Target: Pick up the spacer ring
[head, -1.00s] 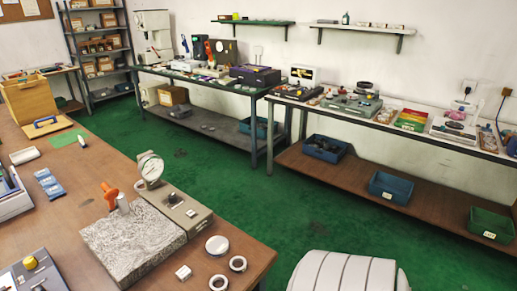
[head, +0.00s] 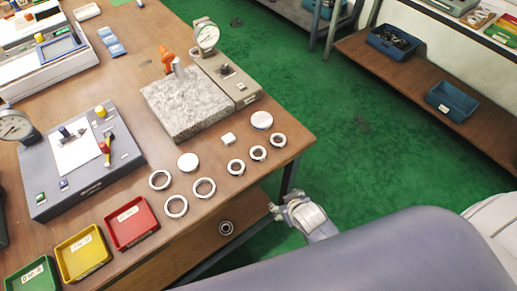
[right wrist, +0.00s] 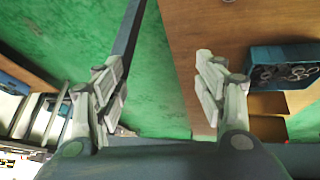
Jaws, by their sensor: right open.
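Several pale metal rings lie on the brown table near its right corner in the head view. Three larger rings, one of them a ring (head: 204,188), lie at left, and three smaller rings, one of them a ring (head: 258,153), lie at right. I cannot tell which is the spacer ring. My right gripper (head: 278,208) is beyond the table's front edge, apart from the rings. In the right wrist view my right gripper (right wrist: 158,88) is open and empty, its fingers wide apart over green floor and wood. My left gripper is not in view.
Green (head: 32,275), yellow (head: 84,253) and red (head: 131,222) trays line the table's front. A granite block (head: 190,103) with a dial gauge (head: 206,36) stands behind the rings. A dark ring-like part (head: 226,228) shows below the table edge. Green floor lies right.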

